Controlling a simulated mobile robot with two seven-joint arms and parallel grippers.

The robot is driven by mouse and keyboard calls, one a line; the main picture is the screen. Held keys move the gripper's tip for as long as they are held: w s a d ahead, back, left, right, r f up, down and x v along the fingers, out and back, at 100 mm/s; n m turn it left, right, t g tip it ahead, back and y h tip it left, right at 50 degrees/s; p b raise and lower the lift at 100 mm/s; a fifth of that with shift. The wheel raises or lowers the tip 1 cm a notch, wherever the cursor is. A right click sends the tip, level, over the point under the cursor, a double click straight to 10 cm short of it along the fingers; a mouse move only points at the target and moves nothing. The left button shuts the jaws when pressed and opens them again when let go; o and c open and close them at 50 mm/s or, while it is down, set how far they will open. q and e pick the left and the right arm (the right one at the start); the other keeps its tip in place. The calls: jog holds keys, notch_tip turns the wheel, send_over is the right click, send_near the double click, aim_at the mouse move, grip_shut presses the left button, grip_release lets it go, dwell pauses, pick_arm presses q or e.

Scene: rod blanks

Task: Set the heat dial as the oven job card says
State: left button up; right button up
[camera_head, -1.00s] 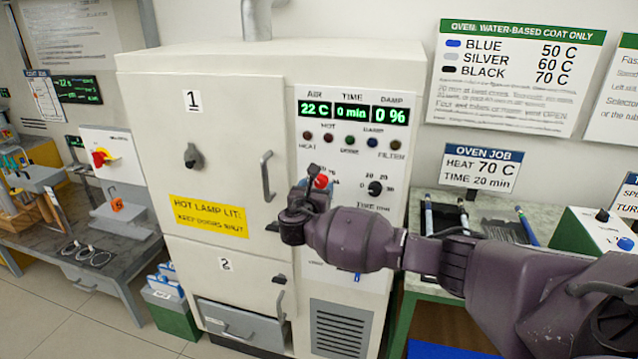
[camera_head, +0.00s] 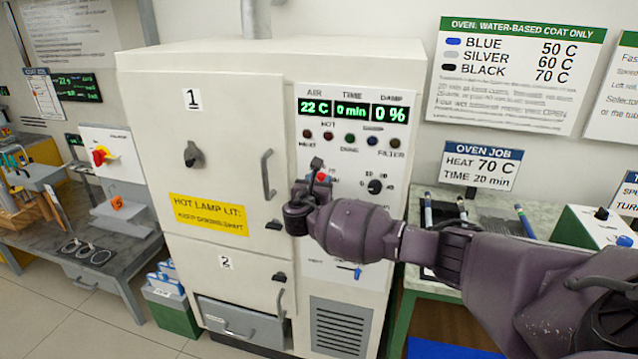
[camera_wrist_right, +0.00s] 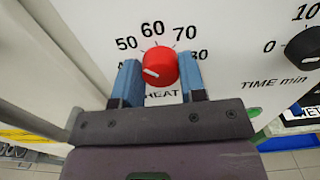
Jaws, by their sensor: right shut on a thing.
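The red heat dial (camera_wrist_right: 160,64) is on the white oven front, with numbers from 50 to 80 around its top in the right wrist view. Its white mark sits at the lower left of its face, pointing left, below the 50. My right gripper (camera_wrist_right: 160,80) has its blue fingers either side of the dial and is shut on it. In the head view the dial (camera_head: 321,177) shows just above my right gripper (camera_head: 316,172). The oven job card (camera_head: 481,166) reads HEAT 70 C, TIME 20 min. My left gripper is not in view.
The black time dial (camera_head: 375,187) is right of the heat dial. The oven display (camera_head: 352,110) reads 22 C, 0 min, 0 %. Oven door 1 (camera_head: 225,120) is closed, with its handle (camera_head: 268,175) close left of my gripper. A blue slider (camera_head: 357,272) is below.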

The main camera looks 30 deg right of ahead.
jog(key=shift+s+d+f+m+b, duration=0.1)
jog(key=shift+m+b, duration=1.25)
jog(key=shift+m, duration=1.6)
jog(key=shift+a+f+m+b, duration=0.1)
jog(key=shift+m+b, duration=1.3)
jog(key=shift+m, duration=1.6)
jog(key=shift+s+d+f+m+b, duration=0.1)
jog(key=shift+m+b, duration=1.25)
jog(key=shift+m, duration=1.6)
jog(key=o, duration=0.9)
jog(key=shift+o, duration=0.2)
jog(key=shift+r, duration=0.1)
